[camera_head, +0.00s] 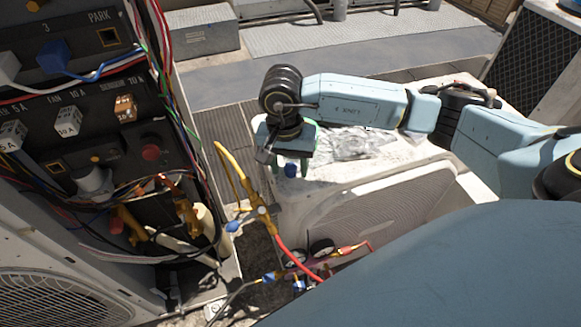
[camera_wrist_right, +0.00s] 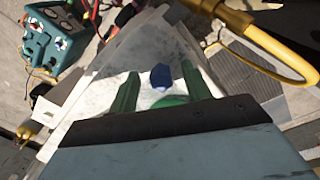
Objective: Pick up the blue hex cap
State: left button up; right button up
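The blue hex cap (camera_head: 291,170) shows just below my right gripper (camera_head: 287,158) in the head view, over the pale worn top of a condenser unit (camera_head: 340,180). In the right wrist view the blue hex cap (camera_wrist_right: 161,77) appears between the two green fingers of my right gripper (camera_wrist_right: 159,69). There is a gap on both sides of the cap, so the fingers are open and not closed on it. I cannot tell whether the cap is level with the fingertips or below them. My left gripper is not in view.
An open electrical panel (camera_head: 75,110) with wires and connectors stands at left. A yellow hose (camera_head: 233,170) and a red hose (camera_head: 297,257) run near the gripper. A crumpled clear bag (camera_head: 355,143) lies on the unit, right of the gripper.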

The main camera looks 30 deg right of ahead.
aim_at(289, 168)
jog(key=c, duration=0.5)
grip_shut()
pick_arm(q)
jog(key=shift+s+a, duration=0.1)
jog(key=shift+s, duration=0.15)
